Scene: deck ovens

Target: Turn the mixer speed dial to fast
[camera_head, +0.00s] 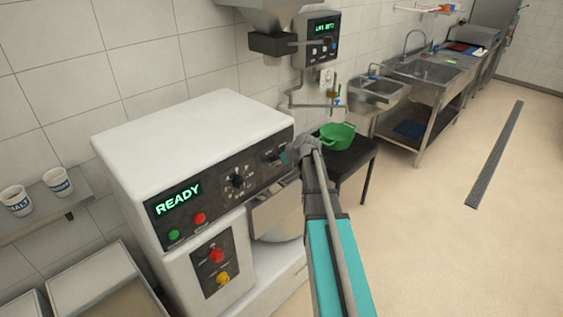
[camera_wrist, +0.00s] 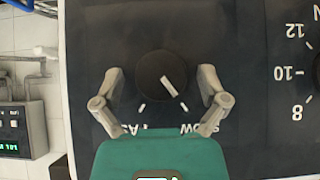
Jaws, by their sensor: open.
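The mixer speed dial (camera_wrist: 152,66) is a round black knob with a white pointer line. In the wrist view its pointer slants down and right, toward the mark on the SLOW side (camera_wrist: 183,107); the labels appear upside down, with FAST on the left (camera_wrist: 145,130). My gripper (camera_wrist: 161,76) is open, with one finger on each side of the dial and a visible gap to it on both sides. In the head view my gripper (camera_head: 290,152) is at the right end of the mixer's black control panel (camera_head: 215,190), partly hiding the dial.
The panel carries a READY display (camera_head: 178,199), another knob (camera_head: 238,181), and green and red buttons. A green bowl (camera_head: 337,136) stands on a dark table behind.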

